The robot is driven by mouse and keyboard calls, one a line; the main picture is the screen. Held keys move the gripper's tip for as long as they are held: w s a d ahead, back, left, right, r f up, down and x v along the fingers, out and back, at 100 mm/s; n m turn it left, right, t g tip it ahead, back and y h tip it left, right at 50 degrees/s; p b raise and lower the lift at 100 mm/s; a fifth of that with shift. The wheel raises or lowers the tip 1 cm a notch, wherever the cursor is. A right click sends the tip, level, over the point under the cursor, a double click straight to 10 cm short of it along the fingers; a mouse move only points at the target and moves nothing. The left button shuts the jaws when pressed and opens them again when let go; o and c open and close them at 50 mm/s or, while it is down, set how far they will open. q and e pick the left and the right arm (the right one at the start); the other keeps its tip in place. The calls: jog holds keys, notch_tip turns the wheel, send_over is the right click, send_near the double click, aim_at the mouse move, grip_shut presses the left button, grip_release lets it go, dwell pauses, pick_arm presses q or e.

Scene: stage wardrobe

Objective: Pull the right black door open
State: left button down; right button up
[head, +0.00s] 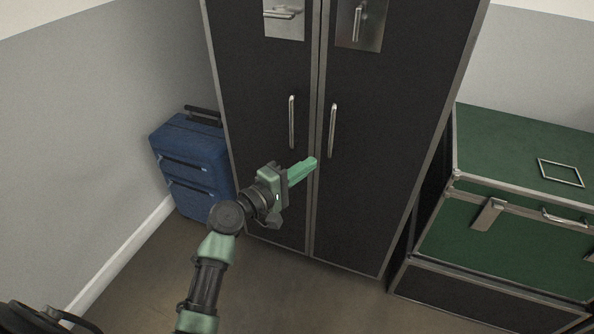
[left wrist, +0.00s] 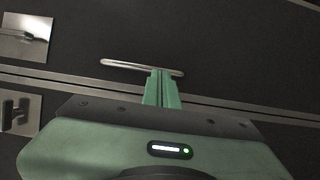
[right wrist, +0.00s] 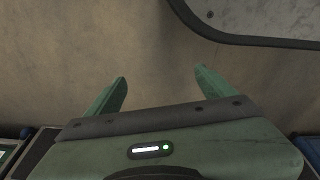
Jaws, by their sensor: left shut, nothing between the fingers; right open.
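The right black door (head: 375,105) of the tall wardrobe is shut, level with the left black door (head: 262,95). Its upright silver bar handle (head: 333,130) also shows in the left wrist view (left wrist: 125,64), running sideways there. My left gripper (head: 312,163) is shut and empty, its green fingers pointing at the seam between the doors, just left of the right handle's lower end. In the left wrist view the fingertips (left wrist: 163,74) overlap the handle's lower part; I cannot tell whether they touch it. My right gripper (right wrist: 160,85) is open and empty above bare floor.
The left door has its own silver handle (head: 292,122). A blue suitcase (head: 190,160) stands left of the wardrobe by the wall. A green trunk (head: 520,240) with metal edges sits on a black case to the right. The floor (head: 310,305) in front is clear.

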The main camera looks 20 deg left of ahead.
pick_arm(q)
jog(key=x, duration=0.5)
pick_arm(e)
jog(key=shift+w+a+r, duration=0.15)
jog(key=shift+w+r, duration=0.3)
pick_arm(q)
jog(key=shift+s, duration=0.25)
pick_arm(e)
jog(key=shift+s+f, duration=0.1)
jog(key=shift+s, duration=0.05)
pick_arm(q)
jog(key=shift+s+d, duration=0.1)
pick_arm(e)
jog(key=shift+d, duration=0.25)
jog(key=shift+s+a, duration=0.1)
dwell(1.0)
